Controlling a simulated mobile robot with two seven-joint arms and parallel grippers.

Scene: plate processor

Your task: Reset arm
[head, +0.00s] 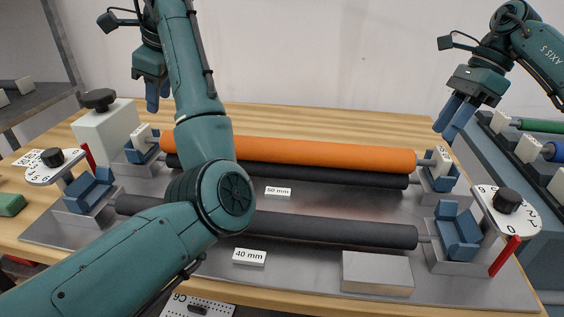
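My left gripper (153,104) hangs in the air at the upper left, near the white block with a black knob. Its blue fingers point down and overlap in this view, so I cannot tell whether it is open or shut. My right gripper (444,134) is in the air at the upper right, above the right end of the plate processor. Its two blue fingers lie close together and point down and left; their gap is unclear. I see no object between either gripper's fingers. My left arm crosses in front of the rollers and hides part of them.
The orange roller (300,152) and black roller (320,173) lie behind the dark front roller (340,232). Blue holders (458,232) and black-knobbed dials (508,202) stand at the ends. A metal block (377,273) sits front right. More rollers (542,126) lie at far right.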

